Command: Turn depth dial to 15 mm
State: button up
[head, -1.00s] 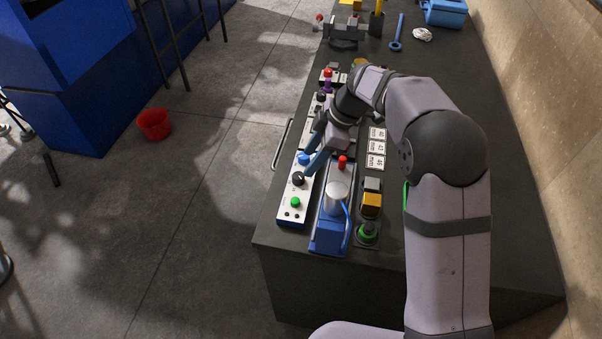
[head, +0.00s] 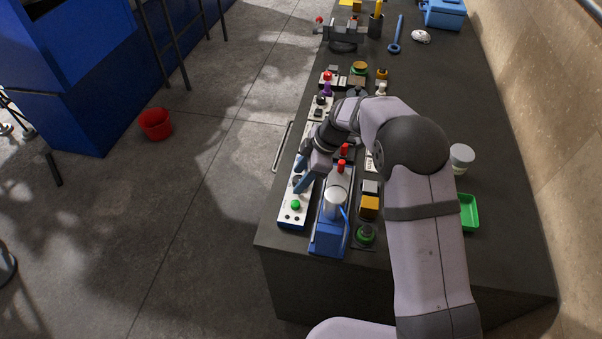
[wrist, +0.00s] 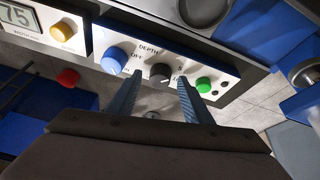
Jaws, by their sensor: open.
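The depth dial (wrist: 160,73) is a dark round knob on a white panel (wrist: 142,38), under the word DEPTH in the wrist view. My gripper (wrist: 160,76) is open, with one blue finger on each side of the dial as seen there. I cannot tell whether the fingers touch it. In the head view my gripper (head: 299,175) is over the white panel, and its fingers partly hide the dial. The pointer and the 15 mm mark are too small to read.
A blue knob (wrist: 113,59) sits left of the dial and a green button (wrist: 203,85) right of it. A blue press with a metal cylinder (head: 335,204) stands right of the panel. A yellow knob (wrist: 63,30) is on the neighbouring panel.

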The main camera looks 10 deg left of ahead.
jog(key=c, duration=1.1)
jog(key=shift+o, duration=0.2)
jog(key=shift+f+m+b, duration=0.1)
jog(key=shift+m+b, duration=0.2)
jog(key=shift+b, duration=0.15)
jog(key=shift+m+t+b, duration=0.3)
jog(key=shift+m+b, duration=0.1)
jog(key=shift+b, duration=0.25)
jog(key=shift+s+m+t+b, duration=0.1)
jog(key=shift+m+t+b, duration=0.3)
jog(key=shift+m+b, duration=0.7)
jog(key=m+t, duration=0.1)
jog(key=m, duration=0.1)
jog(key=shift+s+a+m+h, duration=0.1)
jog(key=shift+m+h, duration=0.2)
jog(key=shift+m+t+h, duration=0.3)
jog(key=shift+m+t, duration=0.2)
jog(key=shift+m, duration=1)
